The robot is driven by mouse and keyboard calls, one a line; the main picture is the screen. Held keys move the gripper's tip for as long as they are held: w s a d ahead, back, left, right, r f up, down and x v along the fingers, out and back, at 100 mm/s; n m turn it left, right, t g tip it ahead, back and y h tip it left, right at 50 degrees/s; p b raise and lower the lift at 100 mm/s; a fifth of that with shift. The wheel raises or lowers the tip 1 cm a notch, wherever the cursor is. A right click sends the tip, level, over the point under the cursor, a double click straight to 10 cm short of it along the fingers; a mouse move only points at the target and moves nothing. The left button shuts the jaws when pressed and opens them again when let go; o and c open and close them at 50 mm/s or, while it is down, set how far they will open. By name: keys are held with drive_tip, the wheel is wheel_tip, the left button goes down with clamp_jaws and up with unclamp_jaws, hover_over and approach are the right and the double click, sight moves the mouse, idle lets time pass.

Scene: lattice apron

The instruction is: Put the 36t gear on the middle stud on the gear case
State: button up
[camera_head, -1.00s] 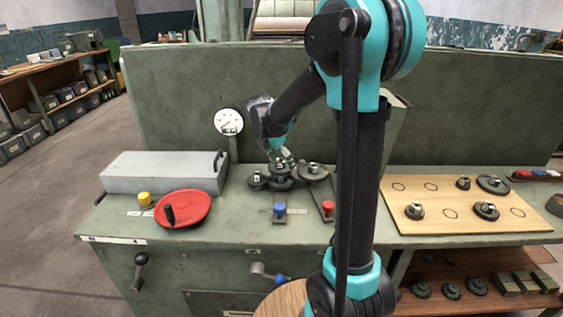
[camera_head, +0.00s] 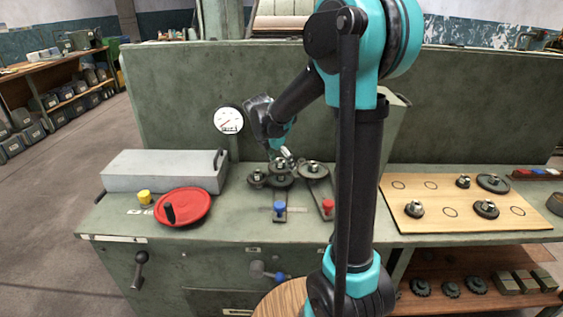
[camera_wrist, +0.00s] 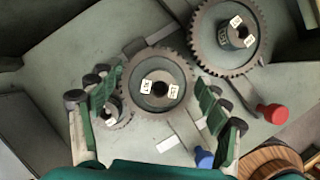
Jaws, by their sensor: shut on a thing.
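The dark toothed 36t gear (camera_wrist: 158,100) lies between the two fingers of my gripper (camera_wrist: 158,98) in the wrist view, with white labels on its hub. My gripper is shut on it. In the head view my gripper (camera_head: 287,155) is low over the gear case, at the middle of a group of gears. A smaller gear (camera_wrist: 113,110) is beside the held gear on the left, partly behind a finger. A larger gear (camera_wrist: 228,50) is at the upper right. The middle stud is hidden under the held gear, and I cannot tell whether the gear is fully down.
A blue-knobbed lever (camera_head: 279,208) and a red-knobbed lever (camera_head: 327,207) are in front of the gears. A red handwheel (camera_head: 183,209) and a grey block (camera_head: 160,172) are left. A wooden board (camera_head: 465,222) with several gears is right.

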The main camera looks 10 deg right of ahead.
drive_tip(key=shift+f, duration=0.55)
drive_tip(key=o, duration=1.9)
drive_tip(key=shift+r, duration=0.1)
drive_tip(key=shift+r, duration=4.15)
